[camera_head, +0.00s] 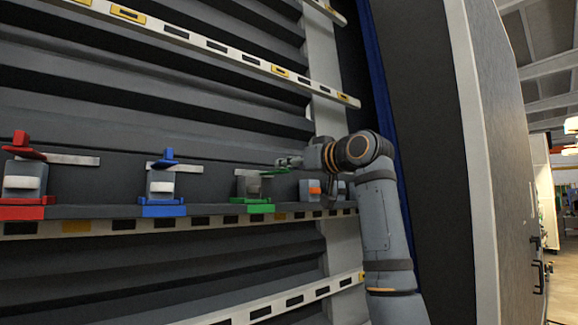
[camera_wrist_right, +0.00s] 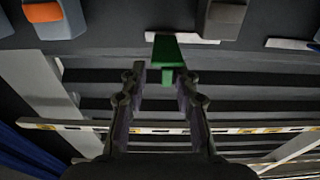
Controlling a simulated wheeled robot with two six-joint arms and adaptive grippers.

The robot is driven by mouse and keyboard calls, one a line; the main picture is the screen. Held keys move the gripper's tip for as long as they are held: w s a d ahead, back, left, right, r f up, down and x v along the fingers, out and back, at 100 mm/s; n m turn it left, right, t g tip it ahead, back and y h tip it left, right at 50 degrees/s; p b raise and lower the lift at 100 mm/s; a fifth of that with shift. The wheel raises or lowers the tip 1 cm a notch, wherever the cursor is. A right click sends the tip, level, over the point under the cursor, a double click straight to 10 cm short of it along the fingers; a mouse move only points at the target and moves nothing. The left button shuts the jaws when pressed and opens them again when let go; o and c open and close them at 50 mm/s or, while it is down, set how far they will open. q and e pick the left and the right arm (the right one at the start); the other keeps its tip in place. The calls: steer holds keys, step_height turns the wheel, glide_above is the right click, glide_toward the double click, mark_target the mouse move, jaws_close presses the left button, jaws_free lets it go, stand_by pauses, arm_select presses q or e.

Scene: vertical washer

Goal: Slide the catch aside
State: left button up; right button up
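The green catch (camera_head: 275,171) sits at the upper right of a grey block with a green base (camera_head: 259,208). In the wrist view the green catch (camera_wrist_right: 168,50) has a narrow tab pointing toward my right gripper (camera_wrist_right: 160,78). The two fingers are apart, one on either side of the tab, with visible gaps. My right gripper (camera_head: 285,162) reaches in from the right at the catch's height in the head view. Whether a finger touches the catch cannot be told. My left gripper is not in view.
Similar units with a blue catch (camera_head: 168,161) and a red catch (camera_head: 23,146) stand left on the same ledge. A grey block with an orange part (camera_head: 314,187) stands right, under my right arm. Slotted pale rails (camera_head: 219,47) cross the dark ribbed wall.

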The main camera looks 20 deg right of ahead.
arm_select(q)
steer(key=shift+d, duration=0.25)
arm_select(e)
steer(key=v, duration=1.2)
